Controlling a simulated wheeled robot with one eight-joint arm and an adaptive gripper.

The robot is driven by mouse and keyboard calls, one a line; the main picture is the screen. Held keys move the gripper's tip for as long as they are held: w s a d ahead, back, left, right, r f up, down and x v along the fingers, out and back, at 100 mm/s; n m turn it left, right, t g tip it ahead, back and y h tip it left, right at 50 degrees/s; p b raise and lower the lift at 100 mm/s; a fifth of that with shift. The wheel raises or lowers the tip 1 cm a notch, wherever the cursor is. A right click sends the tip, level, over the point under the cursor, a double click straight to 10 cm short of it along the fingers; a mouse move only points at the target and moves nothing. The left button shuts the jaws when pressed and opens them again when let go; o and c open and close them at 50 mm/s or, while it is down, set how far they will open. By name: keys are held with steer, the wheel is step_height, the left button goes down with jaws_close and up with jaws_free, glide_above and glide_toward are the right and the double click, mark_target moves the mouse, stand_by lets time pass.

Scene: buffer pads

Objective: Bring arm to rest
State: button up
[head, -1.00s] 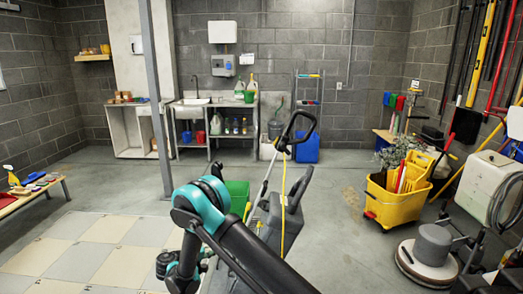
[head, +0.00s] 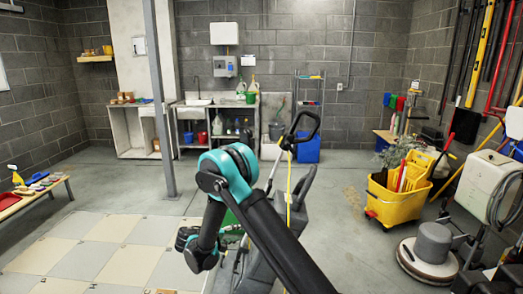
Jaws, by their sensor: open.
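My arm crosses the lower middle of the head view. Its thick dark upper link runs from the bottom edge up to a teal elbow (head: 232,165). From there a dark link folds down and left to a wrist joint (head: 198,257). More dark and teal wrist parts show on both sides of that link. I cannot make out my gripper's fingers; they seem hidden behind my own arm links. I see nothing held.
A grey cleaning machine with a black handle (head: 302,122) stands close behind my arm. A yellow mop bucket (head: 396,203) and a floor polisher (head: 430,254) stand right. A low bench (head: 40,194) is left.

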steer(key=s+d+r+m+g+y, duration=0.15)
steer(key=s+d+r, duration=0.3)
steer(key=d, duration=0.55)
steer(key=s+d+r+g+y, duration=0.25)
steer(key=d+r, duration=0.25)
steer(key=d, duration=0.6)
steer(key=s+d+m+y, duration=0.2)
steer(key=s+d, duration=0.2)
steer(key=s, duration=0.7)
steer(key=s+d+m+g+y, duration=0.1)
steer(key=s+d+m+y, duration=0.1)
steer(key=s, duration=1)
steer(key=shift+d+f+y, duration=0.3)
steer(key=shift+d+y, duration=0.4)
steer(key=shift+d, duration=0.55)
steer(key=shift+s, duration=0.1)
